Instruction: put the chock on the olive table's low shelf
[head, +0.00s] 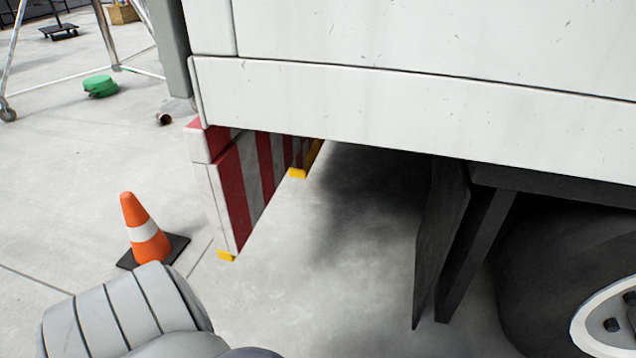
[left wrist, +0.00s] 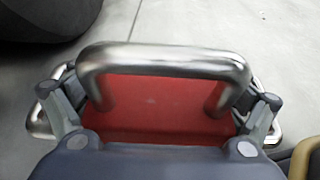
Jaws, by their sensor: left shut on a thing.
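In the left wrist view, a red block with a bent metal bar handle, which I take to be the chock (left wrist: 160,105), fills the middle. My left gripper (left wrist: 163,118) is shut on it, with one finger at each side. The fingertips' contact with it is partly hidden. In the head view only my left arm shows at the bottom left; the gripper and chock are out of that picture. The olive table and its low shelf are in neither view. My right gripper is not in view.
A white truck body (head: 400,110) fills the upper right, with a tyre (head: 560,270) and a dark flap (head: 440,240) below. A striped red-and-white panel (head: 235,190) hangs at its corner. An orange cone (head: 143,230) stands left. Open concrete floor lies at the left.

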